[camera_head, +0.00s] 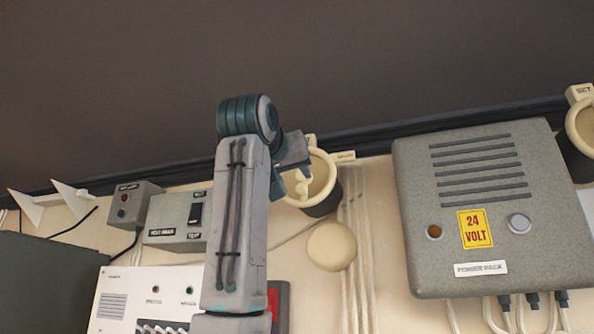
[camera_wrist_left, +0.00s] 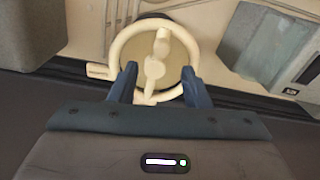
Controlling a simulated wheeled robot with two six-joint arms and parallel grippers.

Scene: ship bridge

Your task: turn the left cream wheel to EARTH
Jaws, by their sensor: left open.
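The left cream wheel (camera_head: 331,175) is a round ring with a cross-bar, on a dark round base on the cream wall panel. My left arm partly hides it in the head view. Small cream label tabs (camera_head: 345,157) sit at its edge; their lettering is too small to read. In the left wrist view the wheel (camera_wrist_left: 116,45) faces me, its bar running roughly up and down. My left gripper (camera_head: 296,170) is open at the wheel. Its two blue fingers (camera_wrist_left: 158,72) stand either side of the bar's lower part, over the ring; contact cannot be told. My right gripper is not in view.
A grey 24 volt power box (camera_head: 465,270) stands right of the wheel, with cables below. A round cream knob (camera_head: 331,247) is just below the wheel. A second cream wheel (camera_head: 583,135) is at the far right. Switch boxes (camera_head: 178,222) are at left.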

